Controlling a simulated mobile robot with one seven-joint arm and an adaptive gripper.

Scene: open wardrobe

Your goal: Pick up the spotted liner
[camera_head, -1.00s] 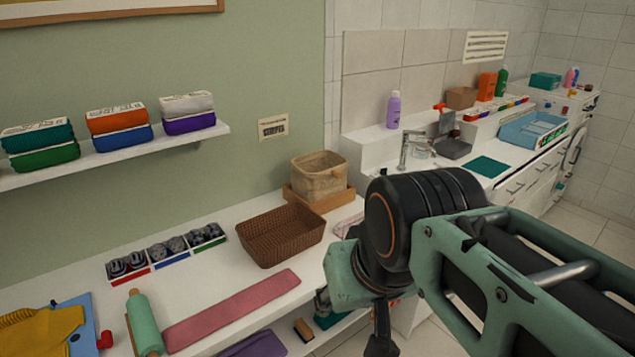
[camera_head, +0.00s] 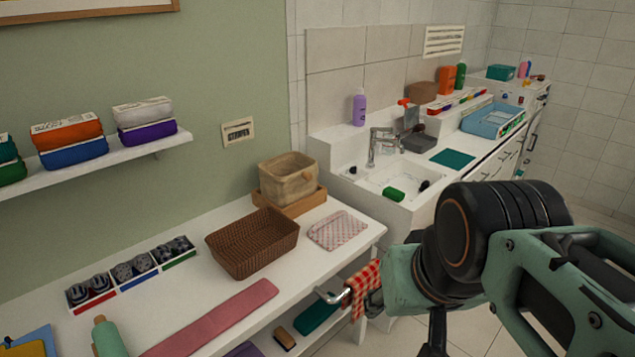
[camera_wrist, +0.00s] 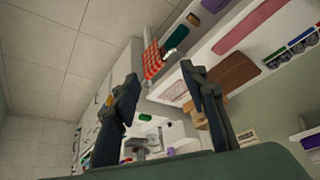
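The liner that best matches the task is a folded pink-and-white patterned cloth (camera_head: 337,230). It lies flat on the white table's right end, beside the brown woven basket; its pattern is too small to make out clearly. It also shows between my fingers in the wrist view (camera_wrist: 174,91), farther off. My gripper (camera_wrist: 158,72) is open and empty, its two dark fingers spread wide and apart from the cloth. In the head view my arm fills the lower right, and the fingers cannot be made out there.
A brown basket (camera_head: 252,243) and a beige basket on a wooden tray (camera_head: 290,203) stand left of the cloth. A red checkered cloth (camera_head: 362,287) hangs from a rail at the table's end. A sink (camera_head: 395,178) lies behind. Bare tabletop surrounds the patterned cloth.

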